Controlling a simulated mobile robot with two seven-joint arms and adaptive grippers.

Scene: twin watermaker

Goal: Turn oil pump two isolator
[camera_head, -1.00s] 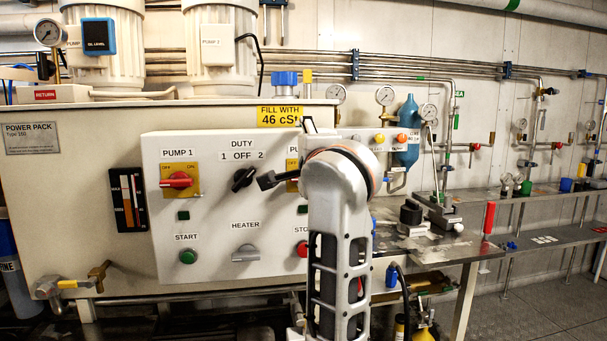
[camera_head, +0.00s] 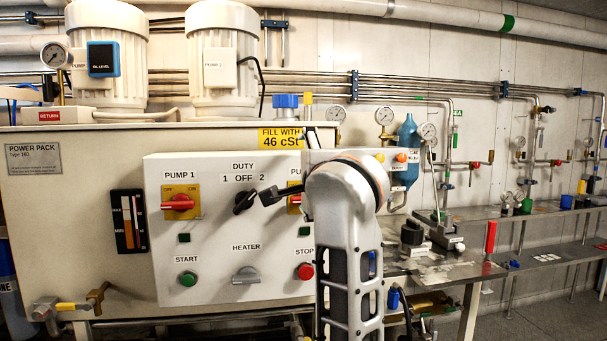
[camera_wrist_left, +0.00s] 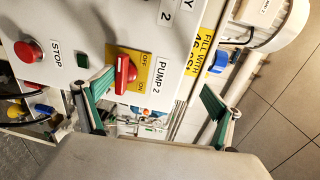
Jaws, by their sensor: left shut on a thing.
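The oil pump two isolator is a red knob (camera_wrist_left: 123,74) on a yellow ON/OFF plate beside the PUMP 2 label in the left wrist view. In the head view only a sliver of it (camera_head: 295,204) shows behind my arm. My left gripper (camera_wrist_left: 155,88) is at the panel, its green-padded fingers on either side of the knob, with the knob nearer one finger. The gripper is shut on the knob, though contact is not clear in the picture. In the head view one dark finger (camera_head: 268,196) sticks out beside the DUTY switch. My right gripper is not in view.
The white control panel (camera_head: 215,235) also carries the PUMP 1 isolator (camera_head: 178,203), the black DUTY switch (camera_head: 244,202), the HEATER switch (camera_head: 246,276), a green START button (camera_head: 189,279) and a red STOP button (camera_head: 305,271). A metal bench (camera_head: 440,270) stands to the right.

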